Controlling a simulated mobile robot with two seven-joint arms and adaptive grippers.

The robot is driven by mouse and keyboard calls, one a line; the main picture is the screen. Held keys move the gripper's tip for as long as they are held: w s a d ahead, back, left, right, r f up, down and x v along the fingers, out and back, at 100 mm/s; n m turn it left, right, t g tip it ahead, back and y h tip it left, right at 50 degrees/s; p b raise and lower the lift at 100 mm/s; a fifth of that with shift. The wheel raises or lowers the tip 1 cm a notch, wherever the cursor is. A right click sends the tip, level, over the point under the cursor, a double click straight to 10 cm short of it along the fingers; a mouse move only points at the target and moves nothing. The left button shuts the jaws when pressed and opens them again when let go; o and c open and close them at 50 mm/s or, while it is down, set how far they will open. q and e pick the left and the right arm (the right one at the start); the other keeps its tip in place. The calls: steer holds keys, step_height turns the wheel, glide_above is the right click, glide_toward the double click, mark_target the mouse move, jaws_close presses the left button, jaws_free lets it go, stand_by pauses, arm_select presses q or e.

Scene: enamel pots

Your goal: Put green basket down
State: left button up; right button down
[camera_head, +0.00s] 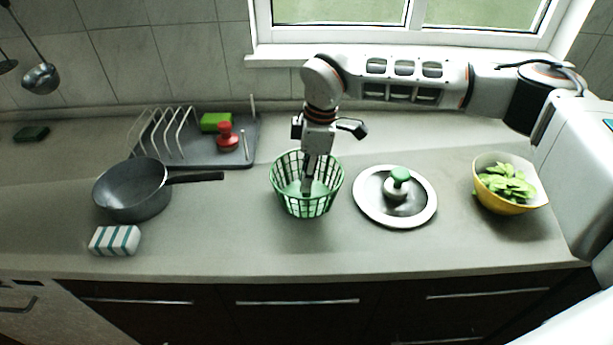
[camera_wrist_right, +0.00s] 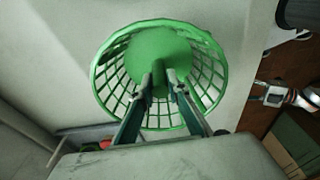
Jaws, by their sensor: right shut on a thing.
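The green basket (camera_head: 285,196) is an open lattice bowl with a solid floor, upright at the middle of the counter in the head view. My right gripper (camera_head: 307,188) reaches straight down into it from above. In the right wrist view the basket (camera_wrist_right: 160,42) fills the middle, and the fingers (camera_wrist_right: 160,82) are closed on a green upright part at its centre. Whether the basket's underside touches the counter or hangs just above it cannot be told.
A grey pan (camera_head: 132,192) and striped sponge (camera_head: 115,240) are left on the counter (camera_head: 240,250). A lid (camera_head: 418,212) and yellow bowl of leaves (camera_head: 500,205) are right.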

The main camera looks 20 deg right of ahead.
steer(key=shift+f, duration=0.1)
steer(key=c, duration=2)
jaws_free()
steer(key=shift+o, duration=0.2)
step_height(320, 180, up, 12)
steer(key=d, duration=0.1)
steer(key=shift+s+d+b, duration=0.2)
steer(key=shift+d+b, duration=0.2)
steer(key=shift+s, duration=0.1)
